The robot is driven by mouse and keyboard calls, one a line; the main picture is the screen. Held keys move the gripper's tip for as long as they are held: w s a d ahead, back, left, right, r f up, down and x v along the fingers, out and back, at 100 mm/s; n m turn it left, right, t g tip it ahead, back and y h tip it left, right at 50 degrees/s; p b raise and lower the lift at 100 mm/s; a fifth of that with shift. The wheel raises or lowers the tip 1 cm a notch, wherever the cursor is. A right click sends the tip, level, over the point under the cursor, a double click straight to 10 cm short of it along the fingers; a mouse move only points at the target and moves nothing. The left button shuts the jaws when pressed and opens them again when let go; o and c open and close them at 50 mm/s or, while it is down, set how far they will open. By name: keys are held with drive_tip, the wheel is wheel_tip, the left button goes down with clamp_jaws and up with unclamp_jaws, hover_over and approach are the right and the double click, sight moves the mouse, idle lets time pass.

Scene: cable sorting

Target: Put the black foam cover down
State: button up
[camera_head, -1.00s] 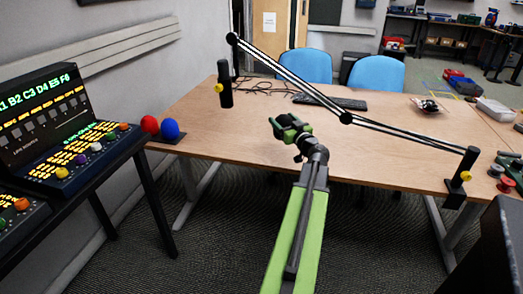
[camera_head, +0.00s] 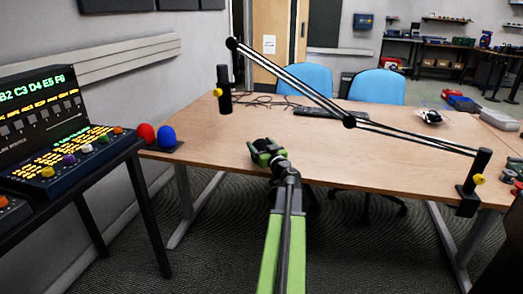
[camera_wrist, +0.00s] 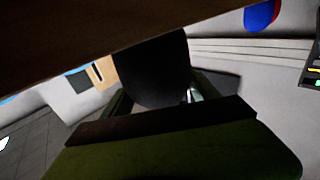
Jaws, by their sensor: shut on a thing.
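My gripper (camera_head: 264,150) is green and sits over the front part of the wooden table in the head view. It is shut on the black foam cover (camera_wrist: 152,70), which shows as a large dark rounded shape between the fingers in the wrist view. In the head view the cover is small and dark among the jaws, hard to make out. I cannot tell whether it touches the table (camera_head: 360,157).
A red foam ball (camera_head: 146,134) and a blue one (camera_head: 167,137) stand at the table's left edge. A microphone (camera_head: 224,92) hangs from a boom arm (camera_head: 290,80) spanning the table. A keyboard (camera_head: 318,112) lies at the back. The table's middle is clear.

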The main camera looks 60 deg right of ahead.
drive_tip(key=o, duration=1.3)
drive_tip(key=shift+r, duration=0.2)
drive_tip(key=v, duration=1.1)
drive_tip(key=shift+f+b, duration=0.1)
drive_tip(key=shift+b, duration=0.25)
drive_tip(key=shift+s, duration=0.35)
drive_tip(key=shift+d, duration=0.1)
